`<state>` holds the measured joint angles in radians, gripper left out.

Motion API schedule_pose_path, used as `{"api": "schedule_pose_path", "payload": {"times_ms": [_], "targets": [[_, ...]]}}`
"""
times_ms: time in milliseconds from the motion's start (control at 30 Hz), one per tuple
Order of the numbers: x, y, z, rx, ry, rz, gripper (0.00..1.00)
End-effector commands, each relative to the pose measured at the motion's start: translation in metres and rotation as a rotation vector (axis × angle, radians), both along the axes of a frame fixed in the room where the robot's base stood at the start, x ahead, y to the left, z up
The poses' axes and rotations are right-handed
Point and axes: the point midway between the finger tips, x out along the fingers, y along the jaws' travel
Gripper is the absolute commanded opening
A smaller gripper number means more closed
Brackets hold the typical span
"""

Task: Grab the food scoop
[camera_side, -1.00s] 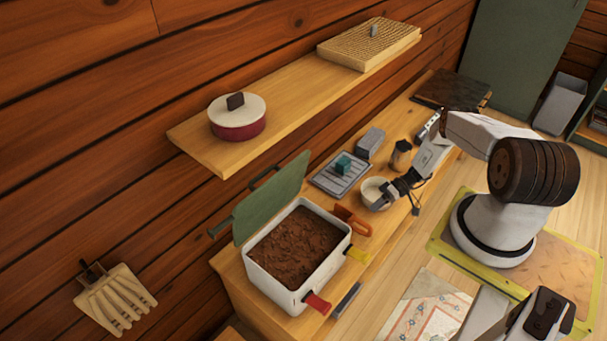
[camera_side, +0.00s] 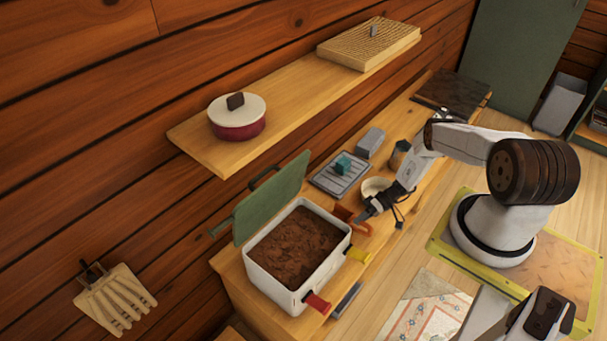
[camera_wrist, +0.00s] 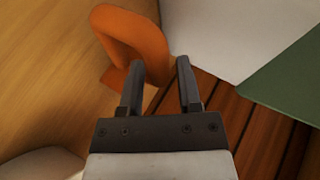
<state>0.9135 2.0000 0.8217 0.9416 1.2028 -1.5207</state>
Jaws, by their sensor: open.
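The orange looped object, which I take to be the food scoop (camera_side: 343,213), lies on the wooden counter beside the white box, partly hidden by my gripper in the side view. In the wrist view the orange scoop (camera_wrist: 148,38) shows as a thick loop ahead of the fingers. My gripper (camera_wrist: 161,66) is open and empty. Its left finger overlaps the orange piece in the picture, and its right finger is just right of it. I cannot tell whether they touch. In the side view my gripper (camera_side: 365,214) is low over the counter, right at the scoop.
A white box (camera_side: 329,260) full of brown material stands close by on the left, its green lid (camera_side: 272,198) open. A white bowl (camera_side: 374,187), a tray (camera_side: 335,178) and a grey block (camera_side: 370,141) are behind. A shelf (camera_side: 290,95) overhangs the counter's wall side.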

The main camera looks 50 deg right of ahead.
Motion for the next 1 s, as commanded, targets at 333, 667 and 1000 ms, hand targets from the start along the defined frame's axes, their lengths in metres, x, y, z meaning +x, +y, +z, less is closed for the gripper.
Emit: {"api": "schedule_pose_path", "payload": {"times_ms": [333, 667, 1000], "targets": [[0.0027, 0.0069, -0.0045, -0.001, 0.001, -0.001, 0.44], [0.0026, 0.0066, -0.0042, 0.0, 0.001, -0.001, 0.31], [0.0027, 0.0065, -0.004, 0.0, 0.001, -0.001, 0.0]]}}
